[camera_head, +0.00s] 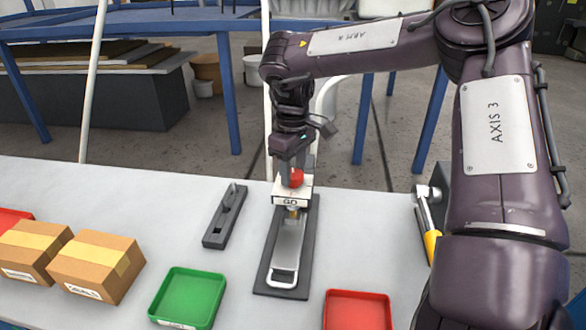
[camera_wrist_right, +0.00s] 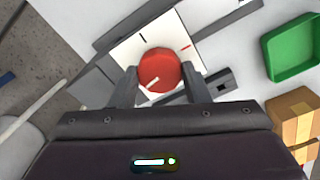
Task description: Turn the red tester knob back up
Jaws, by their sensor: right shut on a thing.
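The red tester knob (camera_head: 296,178) sits on top of a white tester box (camera_head: 292,196) marked "GO", at the far end of a dark fixture plate (camera_head: 272,282). My right gripper (camera_head: 295,170) reaches down from above and is shut on the knob, one finger on each side. In the right wrist view the knob (camera_wrist_right: 159,70) lies between the two fingertips. Its white pointer line points to the lower left. The white dial face (camera_wrist_right: 128,48) shows a black mark at upper left and a red mark at right. My left gripper is not in view.
A narrow dark fixture (camera_head: 226,216) lies left of the tester. A green tray (camera_head: 188,298) and a red tray (camera_head: 357,312) stand in front. Cardboard boxes (camera_head: 97,264) are at left. A yellow-handled tool (camera_head: 431,240) is at right. Blue frames stand behind the table.

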